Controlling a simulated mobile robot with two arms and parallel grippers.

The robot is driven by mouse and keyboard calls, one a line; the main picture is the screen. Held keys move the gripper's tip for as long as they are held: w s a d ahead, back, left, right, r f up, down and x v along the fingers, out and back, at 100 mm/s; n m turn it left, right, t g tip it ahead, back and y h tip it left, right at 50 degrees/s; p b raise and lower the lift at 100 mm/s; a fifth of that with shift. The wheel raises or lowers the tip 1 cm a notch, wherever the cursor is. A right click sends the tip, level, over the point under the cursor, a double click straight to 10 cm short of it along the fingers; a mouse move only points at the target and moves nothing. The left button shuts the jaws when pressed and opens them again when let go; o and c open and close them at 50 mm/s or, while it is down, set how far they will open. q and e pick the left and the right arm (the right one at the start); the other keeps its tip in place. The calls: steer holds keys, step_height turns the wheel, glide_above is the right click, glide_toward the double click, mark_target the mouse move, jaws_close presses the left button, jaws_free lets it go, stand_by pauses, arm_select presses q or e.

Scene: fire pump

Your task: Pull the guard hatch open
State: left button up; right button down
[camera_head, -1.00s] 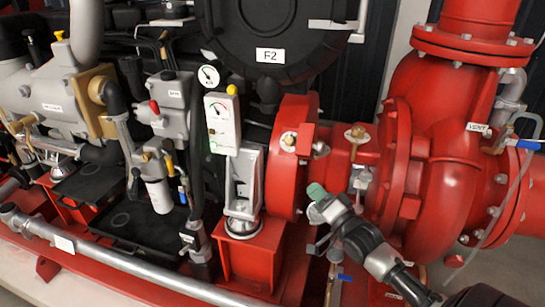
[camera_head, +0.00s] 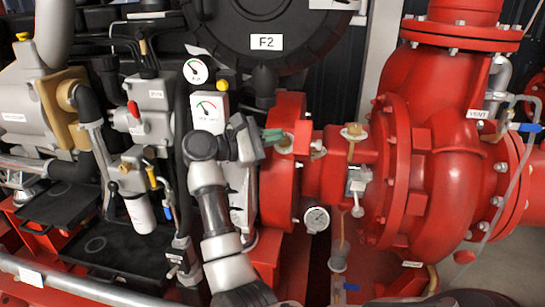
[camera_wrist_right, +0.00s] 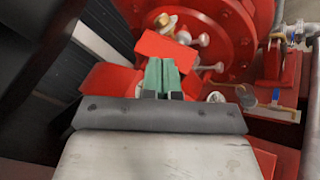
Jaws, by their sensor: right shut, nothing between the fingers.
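The red round coupling guard (camera_head: 285,190) stands between the engine and the pump. A small raised red block (camera_head: 303,137) with a brass fitting beside it sits high on the guard, but I cannot tell for sure which part is the hatch. My right gripper (camera_head: 272,136) has green fingertips and is at the guard's upper left, close to the brass fitting. In the right wrist view its fingers (camera_wrist_right: 161,74) are together with nothing between them, just short of a flat red plate (camera_wrist_right: 165,46). Whether they touch it is unclear. My left gripper is not in view.
The red pump casing (camera_head: 450,190) with a blue-handled valve (camera_head: 528,127) stands to the right. A round dial (camera_head: 317,219) hangs below the shaft. A grey pipe (camera_head: 80,285) runs along the lower left.

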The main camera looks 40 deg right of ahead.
steer(key=w+a+m+t+y, duration=0.1)
steer(key=w+a+m+y, duration=0.15)
steer(key=a+y, duration=0.35)
arm_select(q)
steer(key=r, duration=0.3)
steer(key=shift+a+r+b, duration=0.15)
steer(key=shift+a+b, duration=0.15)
steer(key=shift+b, duration=0.1)
arm_select(e)
steer(key=x, duration=0.9)
steer(key=shift+d+r+h, duration=0.2)
steer(key=shift+h, duration=0.2)
steer(key=shift+s, duration=0.15)
